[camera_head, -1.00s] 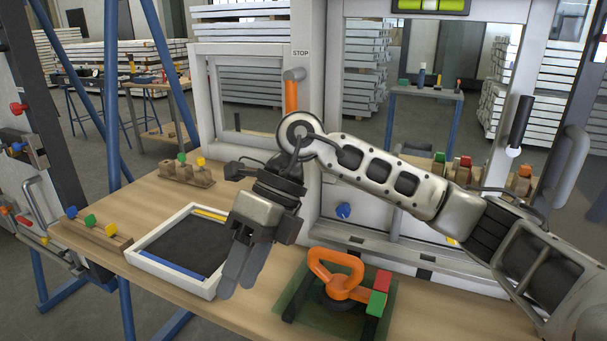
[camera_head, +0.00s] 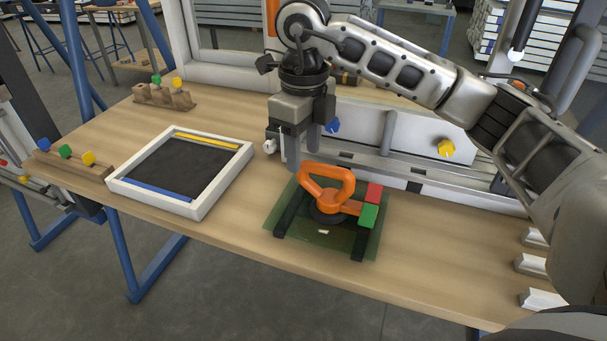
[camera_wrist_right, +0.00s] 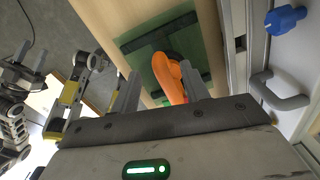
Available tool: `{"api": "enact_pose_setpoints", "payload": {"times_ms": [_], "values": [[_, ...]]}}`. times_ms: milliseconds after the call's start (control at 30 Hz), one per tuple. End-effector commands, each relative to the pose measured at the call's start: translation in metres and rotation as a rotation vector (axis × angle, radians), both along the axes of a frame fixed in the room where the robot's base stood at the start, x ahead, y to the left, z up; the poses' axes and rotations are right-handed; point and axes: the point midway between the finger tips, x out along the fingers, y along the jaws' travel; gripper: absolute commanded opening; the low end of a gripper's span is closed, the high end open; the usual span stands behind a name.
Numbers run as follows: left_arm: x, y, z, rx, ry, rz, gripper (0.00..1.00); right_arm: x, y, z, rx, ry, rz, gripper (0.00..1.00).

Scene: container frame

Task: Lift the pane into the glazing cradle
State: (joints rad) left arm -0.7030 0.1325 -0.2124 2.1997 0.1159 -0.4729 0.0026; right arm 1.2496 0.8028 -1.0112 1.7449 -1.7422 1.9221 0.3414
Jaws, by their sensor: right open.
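The pane (camera_head: 342,243) is a dark green see-through sheet, lying on two black strips on the bench. An orange suction lifter (camera_head: 328,172) with a loop handle, red and green blocks at its side, stands on it. The handle (camera_wrist_right: 168,82) also shows in the right wrist view, between the finger lines. My right gripper (camera_head: 292,155) points down just behind and left of the handle, open and empty; whether it touches is unclear. A white-rimmed tray (camera_head: 203,204) with a dark floor, a blue and a yellow strip, probably the cradle, lies to the left.
A wooden block with coloured knobs (camera_head: 165,97) stands at the back left, another (camera_head: 75,160) at the left edge. A white machine frame with a blue knob (camera_head: 333,126) and a yellow knob (camera_head: 446,147) closes off the back. Bare bench lies between tray and pane.

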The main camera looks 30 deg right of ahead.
Motion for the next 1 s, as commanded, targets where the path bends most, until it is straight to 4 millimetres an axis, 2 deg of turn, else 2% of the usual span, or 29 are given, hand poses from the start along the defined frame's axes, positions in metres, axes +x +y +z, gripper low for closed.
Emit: {"api": "enact_pose_setpoints", "payload": {"times_ms": [100, 333, 500, 767, 933, 1000], "values": [[0.000, 0.000, 0.000, 0.001, 0.000, 0.001, 0.44, -0.001, 0.000, -0.024, 0.000, 0.004, 0.000, 0.46], [0.000, 0.000, -0.001, 0.002, 0.000, 0.001, 0.44, -0.001, 0.000, -0.054, 0.000, 0.002, -0.001, 0.46], [0.001, 0.001, -0.001, 0.002, -0.002, 0.001, 0.44, 0.000, 0.000, -0.062, 0.001, 0.000, 0.000, 0.46], [0.002, 0.001, -0.001, 0.003, -0.005, 0.002, 0.44, 0.000, 0.000, -0.063, 0.001, 0.000, 0.000, 0.46], [0.002, 0.001, -0.001, 0.003, -0.005, 0.002, 0.44, 0.000, 0.000, -0.063, 0.001, 0.000, 0.000, 0.01], [0.002, 0.001, -0.001, 0.003, -0.005, 0.001, 0.44, 0.000, 0.000, -0.063, 0.001, 0.000, 0.000, 0.00]]}}
